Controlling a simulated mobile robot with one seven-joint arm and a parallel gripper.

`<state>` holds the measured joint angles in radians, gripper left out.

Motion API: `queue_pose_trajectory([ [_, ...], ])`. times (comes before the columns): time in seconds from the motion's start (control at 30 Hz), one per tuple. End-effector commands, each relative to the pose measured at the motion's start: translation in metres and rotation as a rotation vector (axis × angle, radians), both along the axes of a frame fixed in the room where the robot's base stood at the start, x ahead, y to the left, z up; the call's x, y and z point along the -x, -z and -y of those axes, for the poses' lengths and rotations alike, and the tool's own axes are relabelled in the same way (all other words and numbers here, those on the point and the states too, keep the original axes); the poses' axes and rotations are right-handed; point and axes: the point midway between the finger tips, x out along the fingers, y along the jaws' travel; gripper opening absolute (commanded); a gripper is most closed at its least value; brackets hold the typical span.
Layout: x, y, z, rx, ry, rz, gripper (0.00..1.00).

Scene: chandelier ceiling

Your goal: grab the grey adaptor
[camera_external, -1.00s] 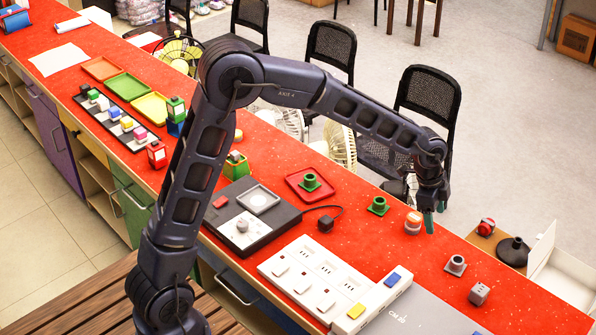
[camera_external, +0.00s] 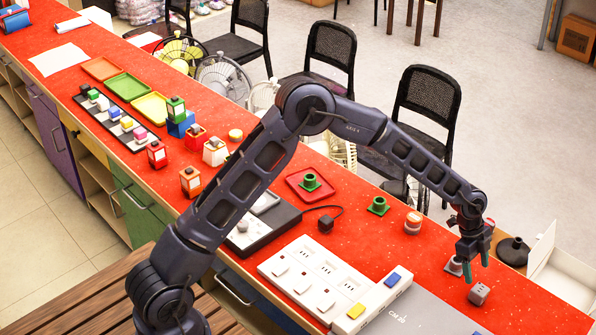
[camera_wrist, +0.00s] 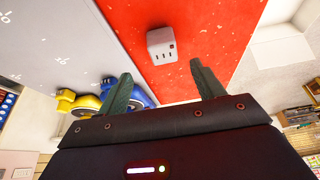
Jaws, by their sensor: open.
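The grey adaptor (camera_external: 479,294) is a small grey cube with dark socket slots, lying on the red counter (camera_external: 540,318) toward its right end. In the wrist view the grey adaptor (camera_wrist: 161,45) shows its slotted face, ahead of and between my fingertips. My gripper (camera_external: 475,272) is open, with green fingers, just above and a little left of the adaptor, apart from it. In the wrist view my gripper (camera_wrist: 163,75) has nothing between its fingers.
A grey round-holed piece (camera_external: 455,266) stands on the counter, partly hidden behind my gripper. A white socket strip (camera_external: 325,275) and a grey panel (camera_external: 425,310) lie to the left. An orange-topped round piece (camera_external: 413,223) stands farther back. The counter right of the adaptor is clear.

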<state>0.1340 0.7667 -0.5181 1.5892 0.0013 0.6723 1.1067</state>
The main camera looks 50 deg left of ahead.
Motion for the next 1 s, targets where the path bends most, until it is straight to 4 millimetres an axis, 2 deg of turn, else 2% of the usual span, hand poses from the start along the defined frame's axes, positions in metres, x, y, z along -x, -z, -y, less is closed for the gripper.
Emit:
queue_pose_trajectory([
  [0.13,0.0,0.021,0.008,-0.001,-0.001,-0.001,0.67],
  [0.47,-0.002,0.043,0.019,0.0,-0.001,0.0,0.67],
  [0.73,-0.004,0.074,0.034,-0.001,-0.001,0.0,0.67],
  [1.0,-0.005,0.079,0.036,0.0,-0.001,0.001,0.67],
])
